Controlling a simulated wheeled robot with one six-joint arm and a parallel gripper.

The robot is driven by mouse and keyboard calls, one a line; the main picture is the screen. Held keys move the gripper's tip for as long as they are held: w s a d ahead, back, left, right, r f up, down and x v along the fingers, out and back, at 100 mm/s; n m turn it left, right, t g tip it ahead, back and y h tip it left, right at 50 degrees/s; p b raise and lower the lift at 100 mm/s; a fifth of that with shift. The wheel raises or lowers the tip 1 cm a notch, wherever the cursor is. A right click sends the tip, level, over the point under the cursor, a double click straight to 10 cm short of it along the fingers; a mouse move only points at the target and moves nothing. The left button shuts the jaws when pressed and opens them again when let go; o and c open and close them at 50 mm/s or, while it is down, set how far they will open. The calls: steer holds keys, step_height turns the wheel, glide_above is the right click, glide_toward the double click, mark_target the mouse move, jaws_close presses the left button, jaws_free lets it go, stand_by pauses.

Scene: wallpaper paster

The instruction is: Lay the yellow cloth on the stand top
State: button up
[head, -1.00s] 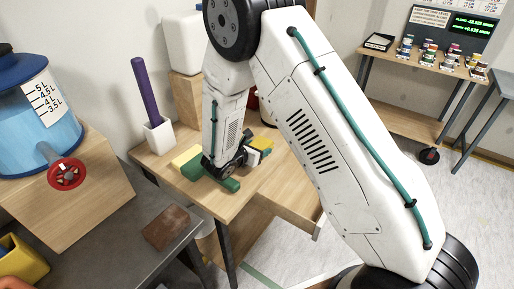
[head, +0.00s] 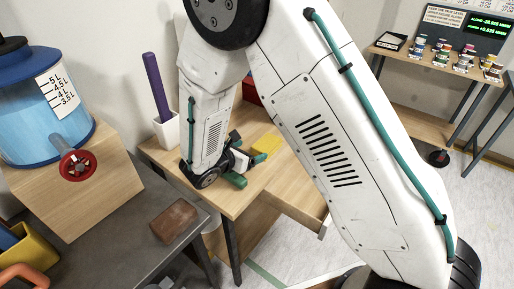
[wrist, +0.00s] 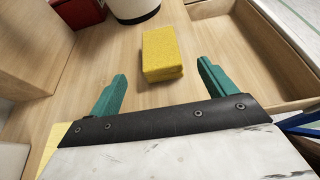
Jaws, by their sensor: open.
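A yellow block-like piece, perhaps the folded cloth (wrist: 162,53), lies flat on the wooden table in the wrist view. It also shows in the head view (head: 265,143), just beyond my gripper. My gripper (wrist: 162,74) is open, its two green fingers apart and empty. The yellow piece lies ahead of the gap between the fingertips. In the head view my gripper (head: 248,170) is low over the table and partly hidden by my arm. A second yellow surface (wrist: 43,152) shows at the lower left of the wrist view, mostly hidden. I cannot tell which surface is the stand top.
An open drawer (head: 300,208) juts from the wooden table's front. A red box (wrist: 80,10) and a pale round container (wrist: 134,8) stand behind the yellow piece. A white cup with a purple rod (head: 156,88) stands at the left. A brown brick (head: 174,221) lies on the grey bench.

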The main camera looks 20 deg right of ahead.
steer(key=shift+v, duration=0.85)
steer(key=s+d+r+m+g+y, duration=0.1)
steer(key=s+d+r+m+g, duration=0.3)
steer(key=s+d+r+m, duration=0.3)
steer(key=s+d+r+m+g+y, duration=0.1)
steer(key=s+d+r+m+g, duration=0.45)
steer(key=r, duration=0.45)
steer(key=s+r+m+t+y, duration=0.1)
steer(key=s+r+m+y, duration=0.2)
steer(key=s+m, duration=0.3)
steer(key=s+r+m+t+y, duration=0.2)
steer(key=s+m+y, duration=0.4)
steer(key=s, duration=0.7)
steer(key=shift+a+r+m, duration=0.2)
steer(key=shift+r+m, duration=0.15)
steer(key=shift+r, duration=0.55)
